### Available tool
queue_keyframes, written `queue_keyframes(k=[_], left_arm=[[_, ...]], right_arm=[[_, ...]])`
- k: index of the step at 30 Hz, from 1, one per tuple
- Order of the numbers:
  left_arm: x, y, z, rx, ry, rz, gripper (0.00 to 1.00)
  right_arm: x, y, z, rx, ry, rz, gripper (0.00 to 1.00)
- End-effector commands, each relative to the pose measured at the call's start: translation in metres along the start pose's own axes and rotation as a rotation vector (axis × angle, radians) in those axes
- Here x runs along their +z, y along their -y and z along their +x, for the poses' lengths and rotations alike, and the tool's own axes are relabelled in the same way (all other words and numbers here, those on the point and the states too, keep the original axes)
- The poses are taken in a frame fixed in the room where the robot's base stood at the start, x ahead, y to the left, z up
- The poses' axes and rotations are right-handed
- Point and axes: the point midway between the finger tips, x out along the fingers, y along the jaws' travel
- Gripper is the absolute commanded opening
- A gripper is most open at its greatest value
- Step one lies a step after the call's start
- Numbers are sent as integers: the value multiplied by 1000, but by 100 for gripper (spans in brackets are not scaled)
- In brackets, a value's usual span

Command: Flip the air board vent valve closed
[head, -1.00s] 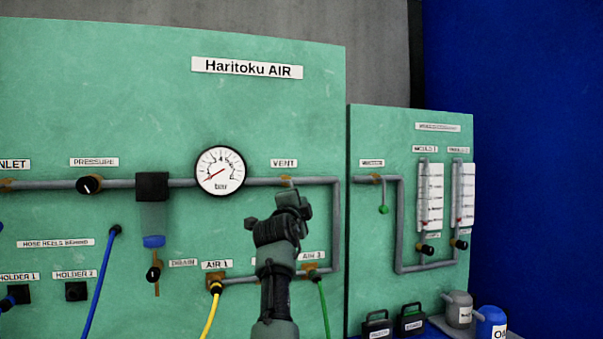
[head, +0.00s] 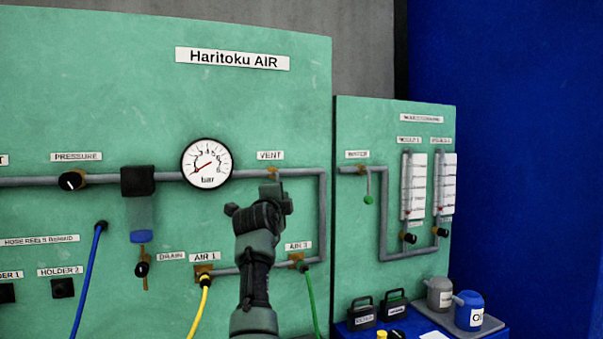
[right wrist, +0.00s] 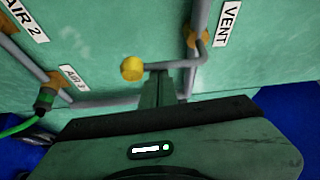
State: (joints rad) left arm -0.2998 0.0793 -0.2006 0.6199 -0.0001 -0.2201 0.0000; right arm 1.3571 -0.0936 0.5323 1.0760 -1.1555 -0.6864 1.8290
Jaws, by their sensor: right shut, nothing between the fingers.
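The vent valve (head: 272,172) sits on the grey pipe under the VENT label (head: 270,155) of the green air board. In the right wrist view its brass body (right wrist: 195,38) is on the pipe, and its grey lever (right wrist: 160,66) runs across to a yellow ball knob (right wrist: 132,68). My right gripper (head: 272,190) is shut and empty, just below the valve in the head view, hiding the lever there. In the right wrist view its fingertips (right wrist: 168,76) are at the lever's middle; I cannot tell whether they touch. My left gripper is not in view.
A pressure gauge (head: 207,163) is left of the valve. Yellow (head: 200,305) and green (head: 309,300) hoses hang below. A smaller green board (head: 350,230) with flow tubes stands to the right, above dark boxes and cans on a blue surface.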

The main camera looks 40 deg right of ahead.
Motion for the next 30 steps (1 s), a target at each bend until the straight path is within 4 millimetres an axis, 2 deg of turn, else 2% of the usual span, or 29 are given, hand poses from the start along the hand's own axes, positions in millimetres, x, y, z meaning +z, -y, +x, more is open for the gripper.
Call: queue_keyframes(k=[8,15,24,30], left_arm=[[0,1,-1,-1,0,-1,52],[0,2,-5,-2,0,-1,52],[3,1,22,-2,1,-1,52],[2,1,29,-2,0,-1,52]], right_arm=[[-3,0,2,-1,2,0,0],[-32,-4,15,-1,4,1,0],[-30,-4,-49,-2,6,4,0],[-31,0,-76,-2,5,2,0]])
